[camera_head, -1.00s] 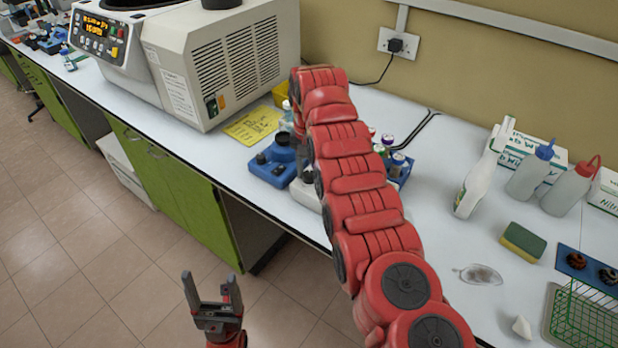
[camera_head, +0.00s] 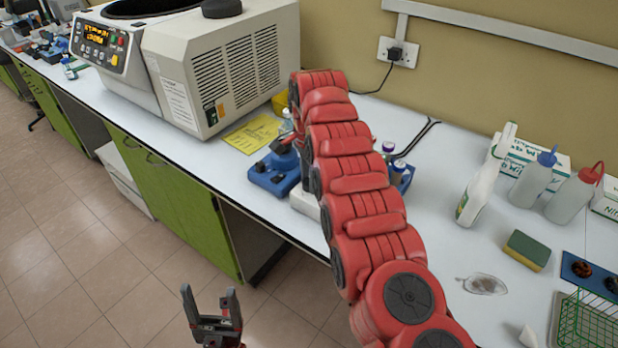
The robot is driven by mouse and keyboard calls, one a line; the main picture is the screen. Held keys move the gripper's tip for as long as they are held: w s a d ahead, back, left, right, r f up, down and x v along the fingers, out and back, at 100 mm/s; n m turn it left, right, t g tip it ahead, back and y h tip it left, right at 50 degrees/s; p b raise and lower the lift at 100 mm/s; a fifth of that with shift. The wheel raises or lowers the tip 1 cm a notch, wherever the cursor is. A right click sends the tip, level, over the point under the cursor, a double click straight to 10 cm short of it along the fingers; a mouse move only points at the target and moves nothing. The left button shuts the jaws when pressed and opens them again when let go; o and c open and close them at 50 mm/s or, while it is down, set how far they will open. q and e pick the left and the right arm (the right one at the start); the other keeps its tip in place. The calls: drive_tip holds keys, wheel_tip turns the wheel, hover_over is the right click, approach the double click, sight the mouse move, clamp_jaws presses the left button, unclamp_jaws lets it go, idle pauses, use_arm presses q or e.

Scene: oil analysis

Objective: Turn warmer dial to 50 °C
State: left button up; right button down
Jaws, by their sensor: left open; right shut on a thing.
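A small blue device (camera_head: 263,180), which looks like the warmer, stands near the front edge of the bench. A small black knob (camera_head: 260,166) shows on its front left. My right arm reaches over the bench from the lower right and hides much of what lies behind it. The tip of my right gripper (camera_head: 284,146) shows small and dark red at the top of the blue device, shut on what seems to be its black dial. The dial's setting cannot be read. My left gripper (camera_head: 211,294) is open and empty, low in front of the bench.
A large beige machine (camera_head: 225,70) stands behind left, with a yellow sheet (camera_head: 253,133) beside it. Right of my arm are a spray bottle (camera_head: 484,188), two wash bottles (camera_head: 532,178), a sponge (camera_head: 526,250) and a green wire rack (camera_head: 590,322).

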drive_tip(key=shift+m, duration=0.7)
drive_tip(key=shift+w, duration=0.1)
drive_tip(key=shift+c, duration=2.3)
unclamp_jaws()
wheel_tip(320, 180, up, 3)
drive_tip(key=shift+d+f, duration=0.1)
wheel_tip(320, 180, up, 15)
drive_tip(key=p, duration=1.4)
drive_tip(key=shift+f, duration=0.2)
